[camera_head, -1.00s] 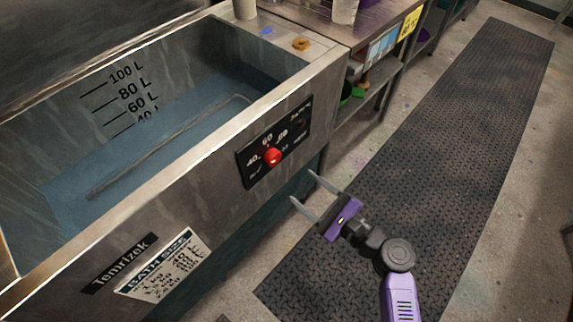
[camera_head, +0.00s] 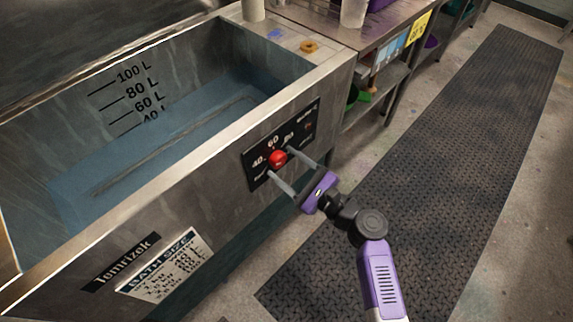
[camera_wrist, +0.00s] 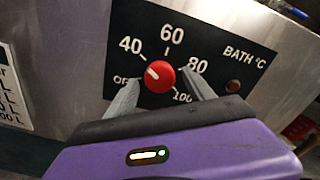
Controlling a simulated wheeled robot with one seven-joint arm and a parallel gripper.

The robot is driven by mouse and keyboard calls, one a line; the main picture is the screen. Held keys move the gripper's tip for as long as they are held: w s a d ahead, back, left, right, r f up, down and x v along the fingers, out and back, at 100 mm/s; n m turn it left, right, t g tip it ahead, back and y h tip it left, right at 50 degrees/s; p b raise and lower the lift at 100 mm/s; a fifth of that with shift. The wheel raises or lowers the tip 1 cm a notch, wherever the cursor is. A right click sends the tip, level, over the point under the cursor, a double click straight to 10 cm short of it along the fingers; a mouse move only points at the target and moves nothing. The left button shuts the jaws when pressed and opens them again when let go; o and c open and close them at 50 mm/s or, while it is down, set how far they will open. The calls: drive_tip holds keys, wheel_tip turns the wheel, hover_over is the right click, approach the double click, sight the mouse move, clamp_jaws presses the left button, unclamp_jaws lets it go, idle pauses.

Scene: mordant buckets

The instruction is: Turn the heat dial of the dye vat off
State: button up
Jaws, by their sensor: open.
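The dye vat (camera_head: 220,165) is a grey metal tank with bluish liquid inside. On its front is a black dial panel (camera_head: 256,160) marked OFF, 40, 60, 80, 100 and BATH °C. The red heat dial (camera_head: 278,158) sits in the panel; it also shows in the wrist view (camera_wrist: 159,77). Its white mark points up-left, between OFF and 40. My gripper (camera_head: 294,165) is open in front of the panel. In the wrist view its fingers (camera_wrist: 160,92) reach to the lower left and lower right of the dial. I cannot tell whether they touch it.
A dark indicator (camera_wrist: 233,86) sits on the panel's right. A bath size chart (camera_head: 165,263) is on the vat front. A metal shelf table (camera_head: 350,30) stands beyond the vat. A dark textured mat (camera_head: 450,140) covers the floor, with free room along it.

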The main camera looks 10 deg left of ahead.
clamp_jaws()
drive_tip(key=shift+f+n+b, duration=0.1)
drive_tip(key=shift+n+b, duration=0.2)
drive_tip(key=shift+b, duration=0.1)
drive_tip(key=shift+f+n+b, duration=0.1)
drive_tip(key=shift+n+b, duration=0.8)
drive_tip(key=shift+b, duration=0.05)
drive_tip(key=n+b, duration=0.8)
drive_tip(key=n, duration=0.1)
drive_tip(key=shift+r+n+b, duration=0.2)
drive_tip(key=shift+n+b, duration=0.1)
drive_tip(key=shift+b, duration=0.1)
